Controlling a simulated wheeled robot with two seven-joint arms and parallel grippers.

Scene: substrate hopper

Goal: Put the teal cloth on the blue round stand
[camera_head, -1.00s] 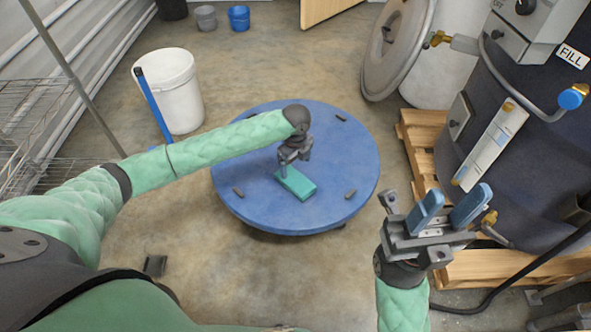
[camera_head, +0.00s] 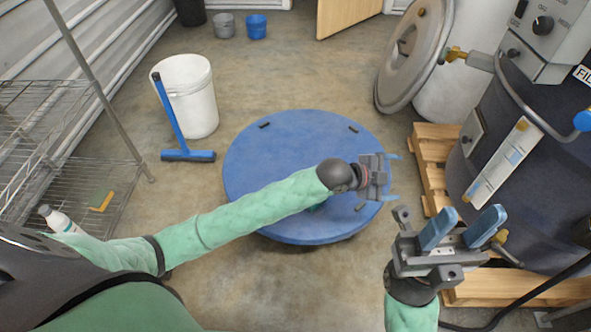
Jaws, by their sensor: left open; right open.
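The blue round stand (camera_head: 285,150) is on the floor in the middle of the view. The teal cloth (camera_head: 320,206) lies on the stand's top, mostly hidden behind my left forearm; only a small piece shows. My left gripper (camera_head: 392,178) is over the right edge of the stand, pointing right. It is open and empty, its fingers apart, and it is clear of the cloth. My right gripper (camera_head: 464,230) is open and empty, in front of the wooden pallet, to the right of the stand.
A white bucket (camera_head: 190,98) and a blue-handled squeegee (camera_head: 187,156) stand left of the stand. A wire shelf (camera_head: 60,150) is at the left. A dark hopper (camera_head: 510,170) on a wooden pallet (camera_head: 434,150) is at the right. Floor in front of the stand is clear.

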